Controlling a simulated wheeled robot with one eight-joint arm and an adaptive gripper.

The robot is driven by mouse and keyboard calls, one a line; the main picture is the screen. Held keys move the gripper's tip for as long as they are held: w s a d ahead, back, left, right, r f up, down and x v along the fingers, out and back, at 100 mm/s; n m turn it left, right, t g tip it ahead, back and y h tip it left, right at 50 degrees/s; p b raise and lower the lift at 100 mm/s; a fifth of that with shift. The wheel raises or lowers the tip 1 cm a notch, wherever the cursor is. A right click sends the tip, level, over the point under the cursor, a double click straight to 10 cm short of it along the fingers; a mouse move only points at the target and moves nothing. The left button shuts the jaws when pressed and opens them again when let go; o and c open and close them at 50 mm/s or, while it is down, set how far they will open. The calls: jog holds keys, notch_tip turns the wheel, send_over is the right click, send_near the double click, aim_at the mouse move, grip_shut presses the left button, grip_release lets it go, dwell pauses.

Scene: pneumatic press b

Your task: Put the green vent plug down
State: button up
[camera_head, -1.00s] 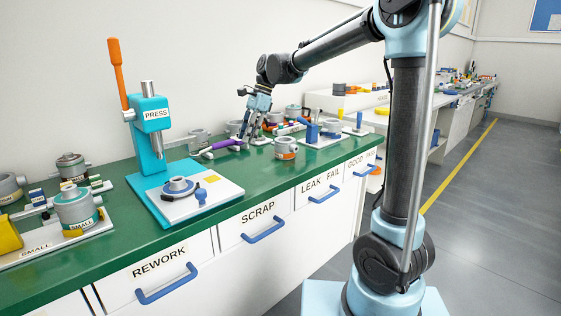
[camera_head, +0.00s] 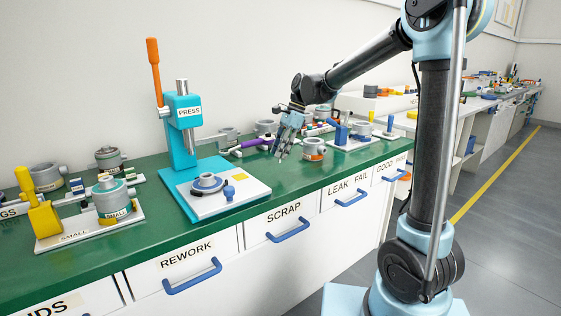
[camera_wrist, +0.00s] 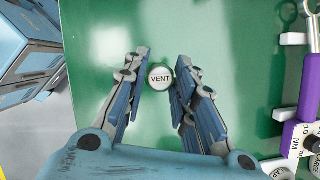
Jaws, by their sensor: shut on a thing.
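The vent plug (camera_wrist: 160,77) shows in the wrist view as a small round cap with a pale top reading VENT and a dark rim. It sits between the two fingers of my gripper (camera_wrist: 163,62), which is shut on it. The green bench top (camera_wrist: 130,22) lies beneath; I cannot tell whether the plug touches it. In the head view my gripper (camera_head: 281,155) points down over the green bench, just left of a grey housing with an orange band (camera_head: 314,148). The plug cannot be made out in the head view.
A purple-handled tool (camera_head: 252,143) lies left of my gripper; it also shows in the wrist view (camera_wrist: 313,90). The turquoise press (camera_head: 182,135) stands further left. Bare bench lies around the plug in the wrist view.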

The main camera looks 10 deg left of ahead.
jog(key=shift+f, duration=1.95)
jog(key=shift+f, duration=0.1)
jog(key=o, duration=0.8)
